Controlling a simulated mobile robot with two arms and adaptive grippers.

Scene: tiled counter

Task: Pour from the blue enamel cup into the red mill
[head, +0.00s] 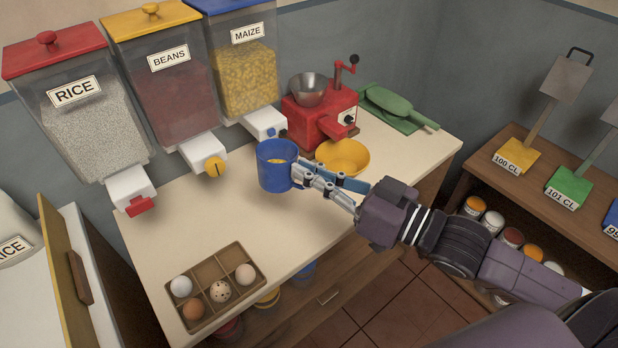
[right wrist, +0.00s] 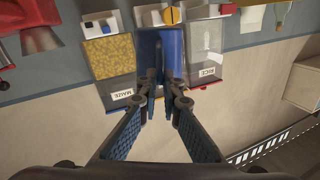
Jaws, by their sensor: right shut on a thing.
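I cannot tell whether the cup's base is clear of the counter. The red mill (head: 322,118) stands behind and to the right of the cup, with an open grey metal hopper (head: 308,90) on top and a crank at its right. The cup is apart from the hopper. My left gripper is not in view.
A yellow bowl (head: 345,155) sits before the mill, partly behind my gripper. Rice, beans and maize dispensers (head: 243,75) line the wall. An egg tray (head: 212,270) is front left. The counter's middle (head: 215,215) is clear.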

